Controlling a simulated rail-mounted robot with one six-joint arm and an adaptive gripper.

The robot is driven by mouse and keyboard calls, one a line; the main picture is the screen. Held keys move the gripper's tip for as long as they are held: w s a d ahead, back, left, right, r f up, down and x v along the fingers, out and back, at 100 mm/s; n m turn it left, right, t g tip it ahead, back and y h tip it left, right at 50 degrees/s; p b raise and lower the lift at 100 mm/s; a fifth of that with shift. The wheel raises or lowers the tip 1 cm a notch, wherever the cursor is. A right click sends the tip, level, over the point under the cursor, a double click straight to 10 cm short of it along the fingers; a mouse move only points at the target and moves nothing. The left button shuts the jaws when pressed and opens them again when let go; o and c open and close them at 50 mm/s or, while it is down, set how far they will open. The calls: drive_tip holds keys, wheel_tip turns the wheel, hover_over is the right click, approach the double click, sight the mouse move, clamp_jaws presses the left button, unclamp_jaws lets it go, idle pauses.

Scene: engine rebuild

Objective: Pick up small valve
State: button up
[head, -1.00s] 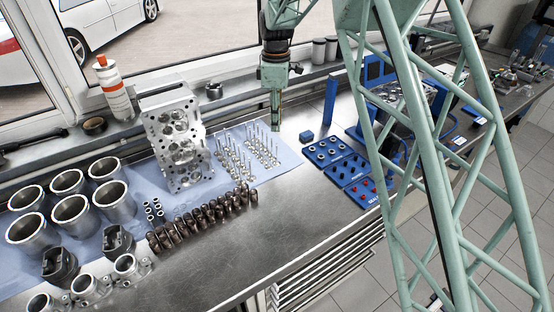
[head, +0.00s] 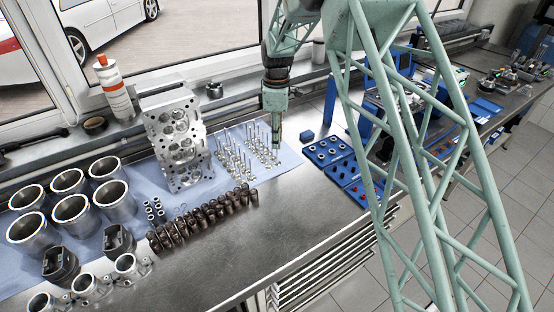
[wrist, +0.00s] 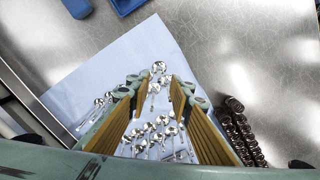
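Several small silvery valves (head: 259,150) stand stem-up in rows on the blue cloth, to the right of the cylinder head. My gripper (head: 276,146) is low over the right end of these rows, pointing down. In the wrist view my gripper (wrist: 157,92) is open, with a gap between its gold-lined fingers. A shiny round valve head (wrist: 158,67) shows at the gap, just beyond the fingertips. More valves (wrist: 160,130) show between and behind the fingers. I cannot tell whether a finger touches any valve.
The blue cloth (head: 285,160) lies on a steel bench (head: 300,205). The cylinder head (head: 177,140) stands to the left and a dark row of parts (head: 205,218) lies in front. Blue trays (head: 328,151) sit to the right.

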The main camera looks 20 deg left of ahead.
drive_tip(key=shift+f, duration=0.1)
idle(0.3)
hover_over(277, 161)
drive_tip(key=shift+w+f, duration=0.15)
drive_tip(key=shift+f, duration=2.4)
clamp_jaws()
